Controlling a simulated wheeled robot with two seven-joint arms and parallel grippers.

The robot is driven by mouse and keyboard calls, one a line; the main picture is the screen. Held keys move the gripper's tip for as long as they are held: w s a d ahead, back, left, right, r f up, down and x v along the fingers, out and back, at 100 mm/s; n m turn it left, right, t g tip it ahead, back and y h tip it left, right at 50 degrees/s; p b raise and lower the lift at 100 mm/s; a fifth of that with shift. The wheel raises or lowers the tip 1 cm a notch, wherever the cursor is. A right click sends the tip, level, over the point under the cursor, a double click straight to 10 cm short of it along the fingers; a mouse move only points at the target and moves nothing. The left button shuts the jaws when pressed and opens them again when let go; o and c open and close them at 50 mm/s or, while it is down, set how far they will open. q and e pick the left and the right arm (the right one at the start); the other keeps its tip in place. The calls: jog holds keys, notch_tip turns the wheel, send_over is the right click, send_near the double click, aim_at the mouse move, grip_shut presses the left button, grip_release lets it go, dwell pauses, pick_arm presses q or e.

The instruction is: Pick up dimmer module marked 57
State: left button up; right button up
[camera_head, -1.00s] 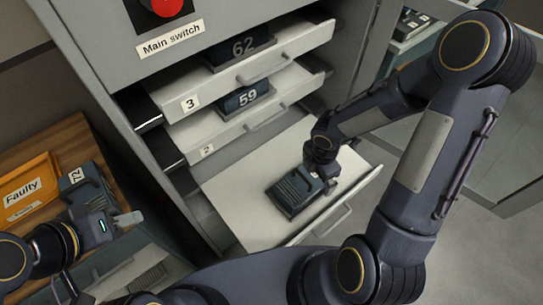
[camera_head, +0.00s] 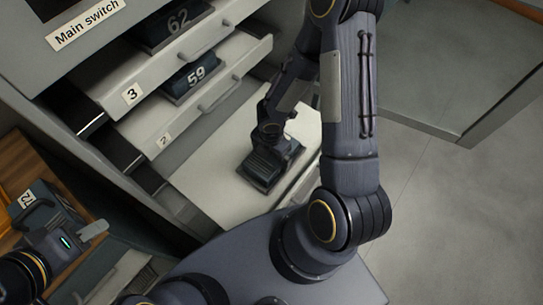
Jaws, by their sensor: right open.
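A dark dimmer module (camera_head: 262,170) lies in the lowest open drawer (camera_head: 205,185); no number on it can be read from here. My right gripper (camera_head: 270,137) is over the far end of this module. The wrist hides its fingertips, and I cannot tell whether they touch the module. My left gripper (camera_head: 95,232) is at the lower left, away from the drawers, beside a module marked 72 (camera_head: 38,208); its fingers look like one pale piece, so its opening cannot be made out.
Above are two more open drawers, one with a module marked 59 (camera_head: 189,82), the top one with a module marked 62 (camera_head: 170,26). A wooden surface (camera_head: 14,160) with part of an orange tray (camera_head: 4,196) is at the left. Clear grey floor (camera_head: 450,220) lies right.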

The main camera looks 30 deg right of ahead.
jog(key=c, duration=1.4)
jog(key=shift+r, duration=0.1)
jog(key=shift+r, duration=0.1)
